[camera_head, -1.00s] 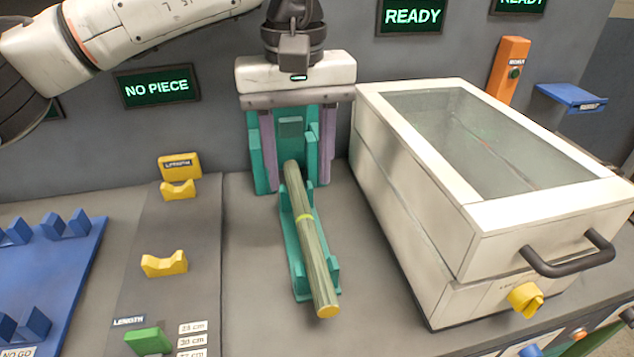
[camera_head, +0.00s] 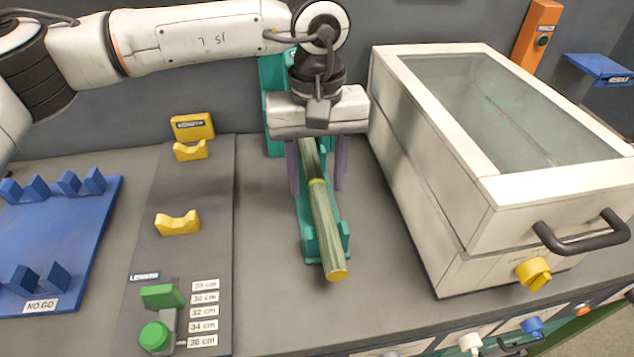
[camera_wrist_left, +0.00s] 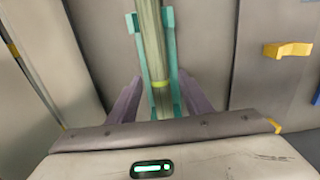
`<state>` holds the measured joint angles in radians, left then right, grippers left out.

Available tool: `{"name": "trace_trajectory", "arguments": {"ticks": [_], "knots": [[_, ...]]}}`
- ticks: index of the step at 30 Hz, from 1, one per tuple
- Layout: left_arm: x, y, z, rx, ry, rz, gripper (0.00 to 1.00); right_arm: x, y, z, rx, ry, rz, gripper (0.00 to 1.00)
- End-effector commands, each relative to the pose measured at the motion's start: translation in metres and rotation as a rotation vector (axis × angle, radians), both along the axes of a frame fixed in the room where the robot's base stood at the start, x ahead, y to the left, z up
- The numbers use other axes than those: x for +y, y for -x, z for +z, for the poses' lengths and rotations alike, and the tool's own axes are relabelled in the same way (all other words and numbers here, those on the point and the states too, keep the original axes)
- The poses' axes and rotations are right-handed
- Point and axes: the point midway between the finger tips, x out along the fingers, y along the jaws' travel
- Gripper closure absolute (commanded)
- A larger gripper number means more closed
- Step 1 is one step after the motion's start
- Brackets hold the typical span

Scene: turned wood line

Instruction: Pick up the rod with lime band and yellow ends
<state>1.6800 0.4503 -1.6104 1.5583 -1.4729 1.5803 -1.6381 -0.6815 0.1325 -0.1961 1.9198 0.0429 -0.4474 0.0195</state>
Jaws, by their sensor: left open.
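The rod (camera_head: 323,215) is greenish with a lime band and a yellow near end. It lies lengthwise in a teal cradle (camera_head: 310,243) on the bench, its near end sticking out past the cradle. In the left wrist view the rod (camera_wrist_left: 152,45) runs down the middle, its lime band between the fingers. My left gripper (camera_head: 318,180) is open above the rod, with one purple finger on each side of it and gaps to both. The gripper (camera_wrist_left: 145,98) hides the rod's far end. My right gripper is not in view.
A white box with a glass lid (camera_head: 478,215) and black handle stands close on the right. A gauge with yellow rests (camera_head: 177,223) and a green stop (camera_head: 160,297) is at left. A blue rack (camera_head: 75,230) lies farther left. A teal upright (camera_head: 273,95) stands behind the gripper.

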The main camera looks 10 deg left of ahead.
Motion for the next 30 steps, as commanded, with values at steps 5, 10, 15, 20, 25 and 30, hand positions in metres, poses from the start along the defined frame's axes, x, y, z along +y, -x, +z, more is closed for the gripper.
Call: {"name": "trace_trajectory", "arguments": {"ticks": [5,10,15,20,25,30], "knots": [[0.000,0.000,0.000,0.000,0.000,0.000,0.55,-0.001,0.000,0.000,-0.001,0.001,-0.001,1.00],[0.000,0.000,0.000,0.000,0.000,0.001,0.83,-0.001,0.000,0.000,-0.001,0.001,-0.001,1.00],[0.000,0.000,0.001,0.000,0.001,0.001,1.00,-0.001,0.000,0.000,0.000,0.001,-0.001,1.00],[0.000,0.000,0.001,0.000,0.001,0.001,1.00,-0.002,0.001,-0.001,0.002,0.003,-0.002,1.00],[0.000,-0.001,0.006,-0.002,0.002,0.000,1.00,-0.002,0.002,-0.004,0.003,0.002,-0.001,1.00],[-0.007,0.013,0.011,0.001,0.001,-0.006,1.00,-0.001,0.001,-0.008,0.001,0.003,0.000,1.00]]}}
